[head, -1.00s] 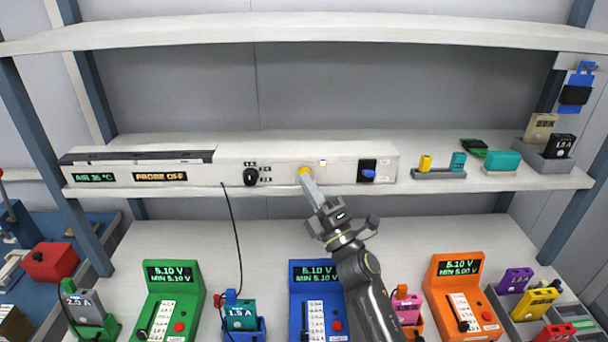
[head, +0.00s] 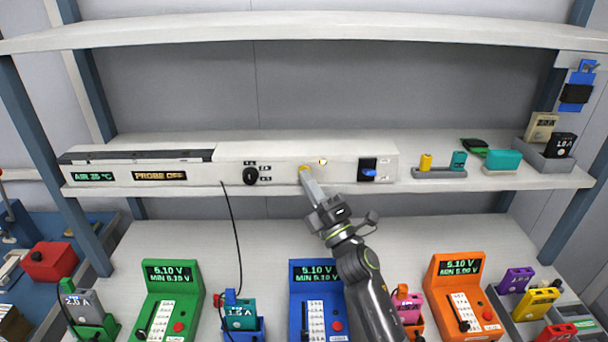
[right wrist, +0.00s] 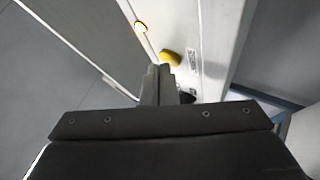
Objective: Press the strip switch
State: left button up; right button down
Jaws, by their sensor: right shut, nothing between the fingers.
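A long white instrument strip (head: 225,172) lies along the shelf. A yellow button (head: 304,169) sits on its front face, and it also shows in the right wrist view (right wrist: 170,57). My left gripper is out of view.
The strip also carries a black knob (head: 251,176), a blue switch (head: 368,173) and a display reading PROBE OFF (head: 159,176). Green (head: 170,295), blue (head: 316,300) and orange (head: 463,295) testers stand below. A black cable (head: 234,235) hangs left of my arm.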

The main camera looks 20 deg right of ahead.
dwell(0.6)
jog(key=shift+s+a+p, duration=0.1)
jog(key=shift+s+p, duration=0.2)
jog(key=shift+s, duration=0.2)
jog(key=s+p, duration=0.1)
jog(key=s, duration=0.2)
jog(key=s+a+p, duration=0.1)
jog(key=s+p, duration=0.1)
jog(key=shift+s+a, duration=0.2)
jog(key=shift+s, duration=0.2)
